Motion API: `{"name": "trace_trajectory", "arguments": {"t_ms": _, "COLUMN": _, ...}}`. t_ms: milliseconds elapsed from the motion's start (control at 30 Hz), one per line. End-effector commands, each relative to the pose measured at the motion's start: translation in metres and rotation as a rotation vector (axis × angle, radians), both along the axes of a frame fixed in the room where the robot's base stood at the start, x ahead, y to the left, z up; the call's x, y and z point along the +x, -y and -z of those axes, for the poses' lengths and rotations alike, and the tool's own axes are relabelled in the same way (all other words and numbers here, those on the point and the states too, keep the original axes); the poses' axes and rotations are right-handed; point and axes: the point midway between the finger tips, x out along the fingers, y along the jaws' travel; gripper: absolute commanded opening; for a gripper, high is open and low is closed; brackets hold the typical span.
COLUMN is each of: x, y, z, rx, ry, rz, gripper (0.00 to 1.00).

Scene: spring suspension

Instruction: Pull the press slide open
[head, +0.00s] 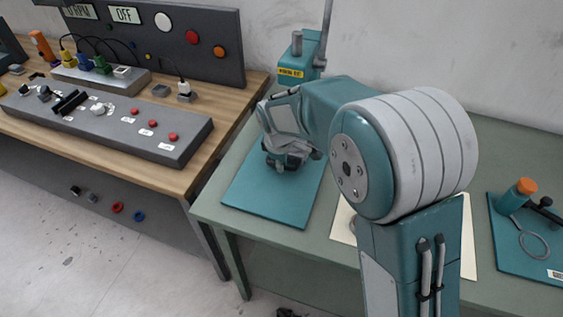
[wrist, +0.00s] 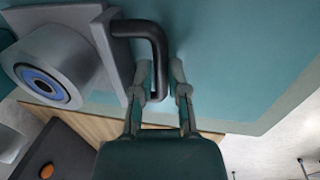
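The press (head: 297,66), teal with a yellow label and an upright grey lever, stands at the back of the green table. Its lower part is hidden behind my arm in the head view. In the wrist view a grey block (wrist: 122,60) carries a black bent handle (wrist: 158,50), which looks like the slide's pull. A grey cylinder with a blue ring (wrist: 42,82) sits left of it. My gripper (wrist: 163,75) has one finger on each side of the handle's bar. The fingers are apart, with a gap showing on the right; contact is unclear.
The press stands on a teal mat (head: 270,200). A second teal mat (head: 530,255) at the right holds an orange-capped bottle (head: 516,196) and a ring tool.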

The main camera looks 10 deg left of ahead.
Motion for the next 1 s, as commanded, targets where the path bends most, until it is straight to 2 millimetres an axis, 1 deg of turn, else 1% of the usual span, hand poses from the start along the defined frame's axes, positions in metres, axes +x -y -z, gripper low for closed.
{"name": "trace_trajectory", "arguments": {"t_ms": 167, "x": -0.002, "y": -0.001, "z": 0.0, "rx": 0.0, "ry": 0.0, "rz": -0.001, "gripper": 0.0}}
{"name": "trace_trajectory", "arguments": {"t_ms": 267, "x": -0.016, "y": -0.004, "z": 0.0, "rx": 0.0, "ry": 0.0, "rz": -0.004, "gripper": 0.0}}
{"name": "trace_trajectory", "arguments": {"t_ms": 367, "x": -0.039, "y": -0.007, "z": -0.001, "rx": 0.0, "ry": 0.0, "rz": -0.005, "gripper": 0.0}}
{"name": "trace_trajectory", "arguments": {"t_ms": 600, "x": -0.104, "y": -0.017, "z": 0.0, "rx": 0.0, "ry": -0.001, "rz": -0.006, "gripper": 0.0}}
{"name": "trace_trajectory", "arguments": {"t_ms": 700, "x": -0.125, "y": -0.02, "z": 0.0, "rx": 0.0, "ry": 0.0, "rz": -0.006, "gripper": 0.0}}
{"name": "trace_trajectory", "arguments": {"t_ms": 833, "x": -0.14, "y": -0.021, "z": 0.0, "rx": 0.001, "ry": 0.001, "rz": -0.002, "gripper": 0.0}}
{"name": "trace_trajectory", "arguments": {"t_ms": 1000, "x": -0.143, "y": -0.021, "z": 0.0, "rx": 0.001, "ry": 0.001, "rz": -0.001, "gripper": 0.0}}
